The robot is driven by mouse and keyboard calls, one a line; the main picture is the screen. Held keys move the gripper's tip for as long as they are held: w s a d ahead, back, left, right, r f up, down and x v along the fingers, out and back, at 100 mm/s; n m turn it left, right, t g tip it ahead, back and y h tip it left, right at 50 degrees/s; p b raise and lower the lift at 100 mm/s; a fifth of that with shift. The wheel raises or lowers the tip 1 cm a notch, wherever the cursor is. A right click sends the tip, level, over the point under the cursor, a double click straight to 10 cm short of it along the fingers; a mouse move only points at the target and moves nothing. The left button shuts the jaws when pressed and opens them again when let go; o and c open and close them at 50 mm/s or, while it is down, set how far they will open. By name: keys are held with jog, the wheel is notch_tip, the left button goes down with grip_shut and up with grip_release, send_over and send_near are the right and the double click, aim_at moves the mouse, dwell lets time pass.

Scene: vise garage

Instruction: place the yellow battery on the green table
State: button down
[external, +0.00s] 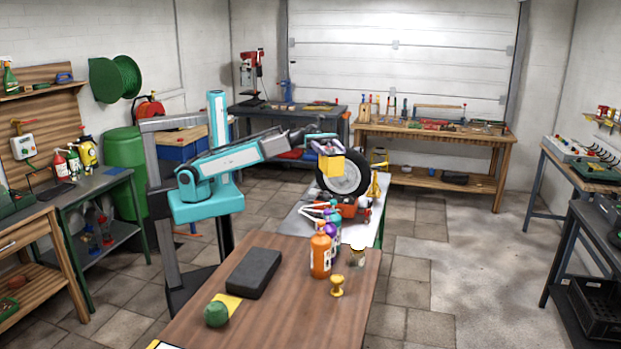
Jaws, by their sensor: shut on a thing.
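The yellow battery (331,168) is a yellow block held up in the air in front of a black wheel. My gripper (325,148) is shut on it from above. The battery hangs over a grey-topped table (296,216) behind the brown wooden table, apart from the tabletop. This grey-topped table shows a green edge at its right side. Another grey-topped table with dark green legs (107,183) stands at the left. I cannot tell which one is the green table.
The wheel (343,172), a yellow stand (375,184) and tools crowd the table under my gripper. Several bottles, one orange (320,252), stand on the brown table (290,312) in front, with a dark block (254,273) and a green ball (216,313). Floor at right is clear.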

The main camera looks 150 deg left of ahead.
jog(key=s+a+r+n+g+y, duration=0.1)
jog(key=s+a+r+n+y, duration=0.2)
jog(key=s+a, duration=0.5)
jog(key=s+a+r+n+y, duration=0.1)
jog(key=s+a+n+y, duration=0.1)
jog(key=s+a+y, duration=0.5)
jog(key=s+a+r+n+g+y, duration=0.1)
jog(key=s+a+r+n+y, duration=0.3)
jog(key=s, duration=0.7)
jog(key=s+a+r+n+g+y, duration=0.2)
jog(key=s+n+g, duration=0.1)
jog(key=s, duration=0.6)
jog(key=s+a+r+n+g+y, duration=0.2)
jog(key=s+g, duration=0.3)
jog(key=s, duration=0.3)
jog(key=s+a+r+n+g+y, duration=0.2)
jog(key=s+r+n+g+y, duration=0.1)
jog(key=s, duration=0.6)
jog(key=shift+s+a+r+n+g+y, duration=0.25)
jog(key=shift+s+a+n+g+y, duration=0.05)
jog(key=shift+n+g, duration=0.4)
jog(key=shift+f, duration=0.15)
